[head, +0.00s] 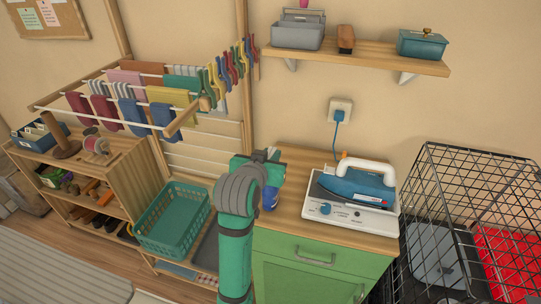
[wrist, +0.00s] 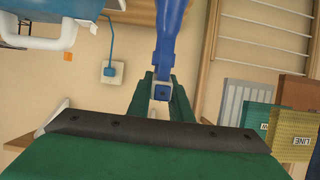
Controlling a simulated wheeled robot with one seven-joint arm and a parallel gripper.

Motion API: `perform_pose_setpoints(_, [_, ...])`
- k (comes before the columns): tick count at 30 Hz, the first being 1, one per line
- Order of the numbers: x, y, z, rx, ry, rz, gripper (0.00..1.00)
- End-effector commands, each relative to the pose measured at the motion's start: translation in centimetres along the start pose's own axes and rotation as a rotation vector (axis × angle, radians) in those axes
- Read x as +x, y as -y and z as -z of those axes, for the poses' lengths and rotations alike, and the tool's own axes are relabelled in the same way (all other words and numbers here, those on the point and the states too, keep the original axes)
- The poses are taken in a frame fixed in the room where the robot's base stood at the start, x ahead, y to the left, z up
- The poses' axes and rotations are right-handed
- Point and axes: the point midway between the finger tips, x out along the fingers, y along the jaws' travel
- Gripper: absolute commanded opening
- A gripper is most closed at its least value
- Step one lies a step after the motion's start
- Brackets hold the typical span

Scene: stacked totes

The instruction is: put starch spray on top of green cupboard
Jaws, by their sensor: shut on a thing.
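The starch spray, a blue bottle with a white part at its neck, is in my gripper. In the wrist view the spray (wrist: 172,28) runs up from between the green fingers of my gripper (wrist: 162,98), which are shut on it. In the head view my gripper (head: 262,160) is over the left side of the green cupboard (head: 310,277), and a blue piece of the spray (head: 270,198) shows below it. My arm hides the rest of the spray. I cannot tell whether it touches the cupboard's wooden top.
A blue iron (head: 355,187) on a white base (head: 348,214) fills the right of the cupboard top. Its cord runs to a wall socket (head: 340,110). A green basket (head: 172,222) stands left, a black wire cage (head: 480,215) right. A wall shelf (head: 360,56) hangs above.

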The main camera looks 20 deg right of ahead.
Motion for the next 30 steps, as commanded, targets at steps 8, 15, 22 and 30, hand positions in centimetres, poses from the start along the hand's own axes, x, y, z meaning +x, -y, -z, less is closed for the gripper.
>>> perform_pose_setpoints(8, [0.1, 0.0, -0.2, 0.0, 0.0, 0.0, 0.3])
perform_pose_setpoints(15, [0.1, 0.0, -0.2, 0.0, 0.0, 0.0, 0.37])
perform_pose_setpoints(22, [-0.6, 0.0, 0.1, -0.001, -0.001, 0.0, 0.37])
perform_pose_setpoints(30, [-5.5, 0.1, 0.1, 0.001, -0.004, 0.002, 0.37])
